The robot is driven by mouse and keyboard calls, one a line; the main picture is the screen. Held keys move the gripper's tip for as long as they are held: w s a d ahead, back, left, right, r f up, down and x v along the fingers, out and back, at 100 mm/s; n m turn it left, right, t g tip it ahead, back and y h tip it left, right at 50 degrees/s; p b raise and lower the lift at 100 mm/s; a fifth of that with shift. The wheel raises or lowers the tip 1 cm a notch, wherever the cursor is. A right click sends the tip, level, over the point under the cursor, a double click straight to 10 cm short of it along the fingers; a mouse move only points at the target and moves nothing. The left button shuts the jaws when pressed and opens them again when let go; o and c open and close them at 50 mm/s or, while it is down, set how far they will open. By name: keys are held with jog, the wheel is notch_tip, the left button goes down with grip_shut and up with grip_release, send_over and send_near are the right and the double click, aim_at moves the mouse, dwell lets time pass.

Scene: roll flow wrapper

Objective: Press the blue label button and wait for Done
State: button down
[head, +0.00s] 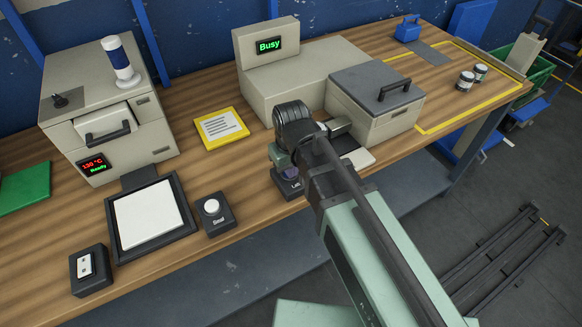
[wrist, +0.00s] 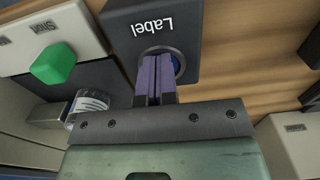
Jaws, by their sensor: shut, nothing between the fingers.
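The label button box (wrist: 205,20) is dark, with "Label" on its face, upside down in the wrist view. A bit of the round blue button (wrist: 178,64) shows in its ring behind my fingers. My gripper (wrist: 153,62) is shut and empty, with its purple fingertips over the button; whether they touch it I cannot tell. In the head view the label box (head: 288,186) is partly hidden by my arm, and the button is out of sight there. The display (head: 269,45) on the beige machine (head: 290,80) reads "Busy" in green.
A green button (wrist: 54,63) on a pale panel and a labelled can (wrist: 90,104) are close by in the wrist view. The white "Seal" button box (head: 215,213), a dark-framed pad (head: 150,216) and a yellow-edged card (head: 221,128) lie left of my arm.

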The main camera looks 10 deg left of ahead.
jog(key=shift+s+d+f, duration=0.1)
jog(key=shift+s+f, duration=0.1)
jog(key=shift+f, duration=0.15)
notch_tip(320, 180, up, 15)
jog(key=p, duration=1.5)
jog(key=shift+w+f, duration=0.15)
jog(key=shift+w, duration=0.05)
jog(key=s+d+m, duration=0.1)
jog(key=d+m, duration=0.6)
jog(key=d, duration=1.6)
jog(key=shift+s+d, duration=0.2)
